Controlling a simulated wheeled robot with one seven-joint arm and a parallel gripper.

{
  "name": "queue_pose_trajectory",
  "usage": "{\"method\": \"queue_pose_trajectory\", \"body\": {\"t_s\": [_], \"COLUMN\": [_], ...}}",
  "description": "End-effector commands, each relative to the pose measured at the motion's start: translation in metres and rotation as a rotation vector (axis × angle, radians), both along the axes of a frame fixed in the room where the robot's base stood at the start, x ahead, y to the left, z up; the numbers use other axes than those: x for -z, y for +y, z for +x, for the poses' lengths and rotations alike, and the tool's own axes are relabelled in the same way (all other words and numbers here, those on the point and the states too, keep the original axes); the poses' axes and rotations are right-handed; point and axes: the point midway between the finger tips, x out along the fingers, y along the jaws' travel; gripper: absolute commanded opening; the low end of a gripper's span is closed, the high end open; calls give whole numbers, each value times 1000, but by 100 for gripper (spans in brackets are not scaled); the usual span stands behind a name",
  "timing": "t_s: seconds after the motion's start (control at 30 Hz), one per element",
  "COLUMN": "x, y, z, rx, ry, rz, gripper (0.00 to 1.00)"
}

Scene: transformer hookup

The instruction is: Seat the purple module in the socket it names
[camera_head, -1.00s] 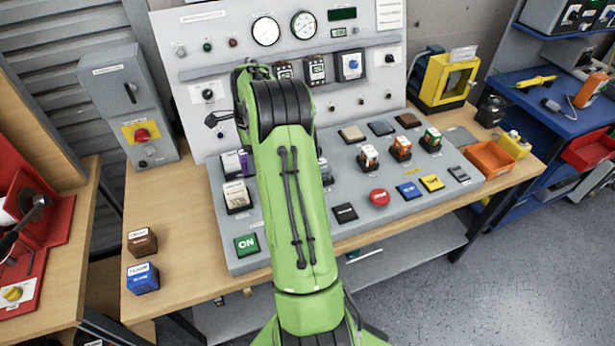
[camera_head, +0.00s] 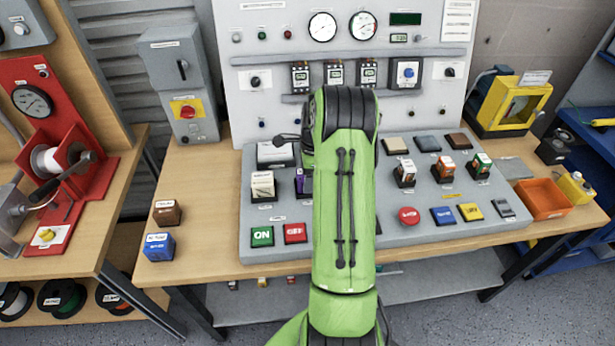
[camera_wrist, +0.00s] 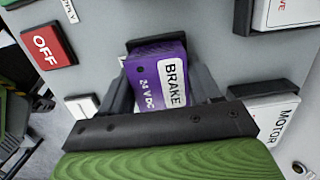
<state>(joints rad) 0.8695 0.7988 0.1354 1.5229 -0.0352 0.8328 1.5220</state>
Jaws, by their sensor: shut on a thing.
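The purple module (camera_wrist: 158,78), with a white BRAKE label and "24 V DC" on it, is between the two fingers of my gripper (camera_wrist: 160,95) in the wrist view. The gripper is shut on it. A dark socket edge (camera_wrist: 150,42) shows right at the module's far end; I cannot tell how deep the module sits. In the head view a narrow strip of the purple module (camera_head: 300,182) shows at the left of my green arm, over the grey sloped console (camera_head: 335,250). My arm hides the gripper and the module's right side there.
A white MOTOR block (camera_wrist: 268,118) is close on the right in the wrist view, and the red OFF button (camera_wrist: 48,46) is at upper left. A cream module (camera_head: 262,186) stands left of the purple one. Brown (camera_head: 166,212) and blue (camera_head: 158,246) blocks lie on the bench.

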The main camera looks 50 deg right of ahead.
Motion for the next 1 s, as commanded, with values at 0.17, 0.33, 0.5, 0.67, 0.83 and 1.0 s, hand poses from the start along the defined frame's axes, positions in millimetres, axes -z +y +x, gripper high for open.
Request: {"method": "queue_pose_trajectory", "body": {"t_s": [0.17, 0.33, 0.5, 0.67, 0.83, 1.0], "x": [2, 2, 2, -1, -31, -79], "y": [0, 0, 0, 0, -4, -8], "z": [0, 0, 0, 0, -2, -5], "rx": [0, 0, 0, 0, 2, 2], "ry": [0, 0, 0, -1, -4, -4], "rz": [0, 0, 0, -1, -5, -5], "gripper": [29, 83, 88, 88, 88, 88]}}
